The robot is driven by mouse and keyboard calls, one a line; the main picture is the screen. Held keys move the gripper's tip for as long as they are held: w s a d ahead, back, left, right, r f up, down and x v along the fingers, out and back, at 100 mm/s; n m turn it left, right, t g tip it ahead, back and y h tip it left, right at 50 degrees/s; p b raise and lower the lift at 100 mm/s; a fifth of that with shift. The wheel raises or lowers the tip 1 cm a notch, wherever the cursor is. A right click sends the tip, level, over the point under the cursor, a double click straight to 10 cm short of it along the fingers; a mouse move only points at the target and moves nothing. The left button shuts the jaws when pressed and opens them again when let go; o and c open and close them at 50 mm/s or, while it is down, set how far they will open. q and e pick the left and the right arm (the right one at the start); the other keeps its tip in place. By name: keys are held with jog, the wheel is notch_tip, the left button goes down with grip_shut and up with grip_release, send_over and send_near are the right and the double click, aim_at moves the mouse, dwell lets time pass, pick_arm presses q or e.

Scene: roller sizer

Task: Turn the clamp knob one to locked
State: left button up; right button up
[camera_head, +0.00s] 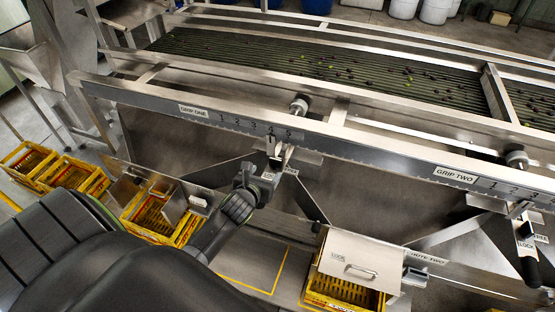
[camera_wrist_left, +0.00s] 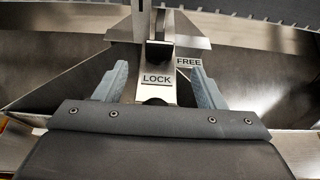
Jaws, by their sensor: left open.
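Clamp one (camera_head: 274,146) sits on the GRIP ONE scale rail (camera_head: 232,122), near the 5 mark. My left gripper (camera_head: 272,168) is right in front of it and hides most of its lower part. In the left wrist view the gripper (camera_wrist_left: 160,70) is open, one finger on each side of the LOCK plate (camera_wrist_left: 157,79). The dark rounded clamp knob (camera_wrist_left: 154,101) shows low between the fingers, partly hidden by the gripper body. The FREE label (camera_wrist_left: 188,62) is just right of the LOCK plate. I cannot tell whether a finger touches the knob. My right gripper is out of view.
Clamp two, with its black knob (camera_head: 530,271), is on the GRIP TWO rail at right. A metal chute cover (camera_head: 359,262) stands over a yellow crate (camera_head: 345,292). More yellow crates (camera_head: 152,220) stand at left. The roller bed (camera_head: 330,68) lies behind the rail.

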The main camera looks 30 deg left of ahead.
aim_at(275, 161)
pick_arm(q)
jog(key=b+x, duration=0.3)
jog(key=x, duration=1)
jog(key=shift+a, duration=0.1)
jog(key=shift+r, duration=0.1)
jog(key=c, duration=1)
